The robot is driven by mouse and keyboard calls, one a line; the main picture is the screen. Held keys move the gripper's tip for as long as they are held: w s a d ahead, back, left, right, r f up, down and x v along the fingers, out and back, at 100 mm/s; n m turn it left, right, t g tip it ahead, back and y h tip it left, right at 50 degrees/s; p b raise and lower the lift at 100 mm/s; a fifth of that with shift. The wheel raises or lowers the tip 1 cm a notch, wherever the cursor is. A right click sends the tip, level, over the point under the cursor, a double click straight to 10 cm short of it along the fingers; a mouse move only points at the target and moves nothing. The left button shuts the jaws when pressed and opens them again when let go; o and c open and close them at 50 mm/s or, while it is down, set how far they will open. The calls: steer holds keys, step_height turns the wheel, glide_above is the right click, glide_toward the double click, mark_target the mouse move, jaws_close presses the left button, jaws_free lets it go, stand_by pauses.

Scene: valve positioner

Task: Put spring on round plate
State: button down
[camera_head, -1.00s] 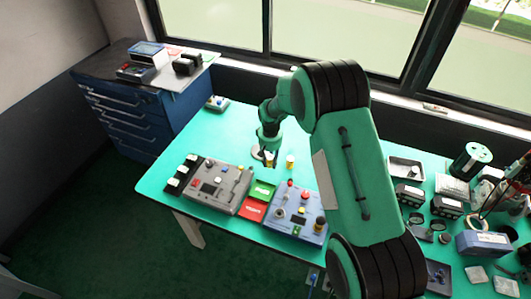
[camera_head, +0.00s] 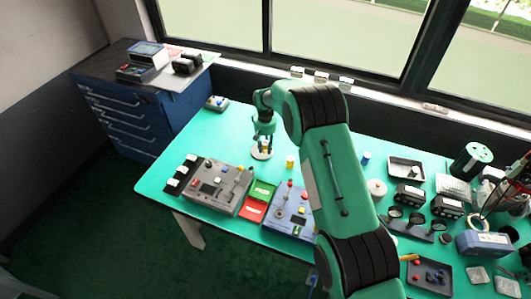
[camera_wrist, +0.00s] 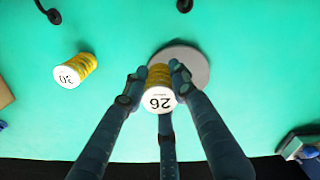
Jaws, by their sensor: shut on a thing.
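My gripper (camera_wrist: 156,78) is shut on a yellow spring (camera_wrist: 159,77) whose pale end is marked 26. In the wrist view the held spring overlaps the lower left part of the grey round plate (camera_wrist: 196,62). In the head view my gripper (camera_head: 263,146) is over the round plate (camera_head: 254,154), which lies on the green table. I cannot tell whether the held spring touches the plate.
Grey (camera_head: 219,187) and blue (camera_head: 293,212) control boxes stand along the near table edge, with red and green trays between them. Trays, gauges and other parts crowd the right side. The table behind the plate is mostly clear.

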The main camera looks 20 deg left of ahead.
mark_target(265, 152)
steer(key=shift+f, duration=0.1)
steer(key=shift+f, duration=1.6)
steer(key=shift+f, duration=0.15)
steer(key=c, duration=1.4)
jaws_free()
step_height(265, 152, up, 12)
steer(key=shift+r+p, duration=0.15)
steer(key=shift+p, duration=0.15)
